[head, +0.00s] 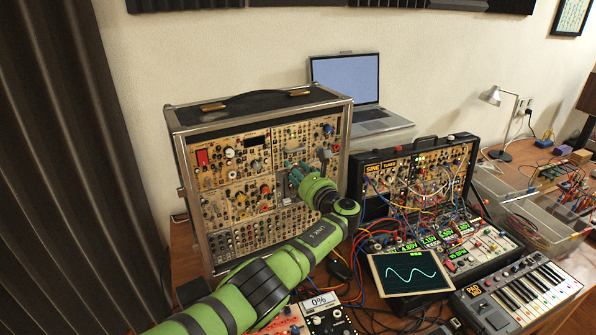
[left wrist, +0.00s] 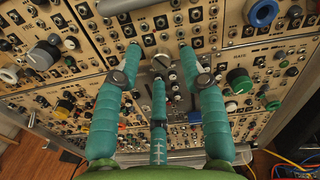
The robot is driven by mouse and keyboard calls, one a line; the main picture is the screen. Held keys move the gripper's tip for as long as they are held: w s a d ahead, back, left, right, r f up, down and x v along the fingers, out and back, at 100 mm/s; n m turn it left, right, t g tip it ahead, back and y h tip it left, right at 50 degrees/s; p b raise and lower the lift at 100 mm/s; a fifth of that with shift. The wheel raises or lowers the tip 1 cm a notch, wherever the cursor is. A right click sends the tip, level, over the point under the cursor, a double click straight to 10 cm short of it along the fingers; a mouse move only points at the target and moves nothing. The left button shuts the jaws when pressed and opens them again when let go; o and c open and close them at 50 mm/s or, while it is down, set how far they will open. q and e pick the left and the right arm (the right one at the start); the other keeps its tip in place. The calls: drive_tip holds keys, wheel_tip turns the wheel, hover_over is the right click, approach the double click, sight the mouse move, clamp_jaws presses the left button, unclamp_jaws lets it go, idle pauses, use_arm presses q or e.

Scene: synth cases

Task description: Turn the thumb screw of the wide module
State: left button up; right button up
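The large modular synth case (head: 232,118) stands upright on the table, its tan panel full of knobs, jacks and switches. My left gripper (head: 294,172) reaches its right half, hiding part of the panel in the head view. In the left wrist view, the teal fingers of my left gripper (left wrist: 160,66) are spread apart with nothing gripped. A small silver knob or screw (left wrist: 161,62) shows on the panel between the fingertips. I cannot tell for certain whether it is the thumb screw, or whether any finger touches the panel. My right gripper is not in view.
A smaller black synth case (head: 415,175) with many patch cables stands to the right. A laptop (head: 350,80) is behind. A small screen with a sine wave (head: 410,272) and a keyboard (head: 520,295) are in front. Loose cables lie near my left arm.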

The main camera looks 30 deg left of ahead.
use_arm(q)
drive_tip(key=shift+r, duration=0.15)
drive_tip(key=v, duration=1.2)
idle(0.3)
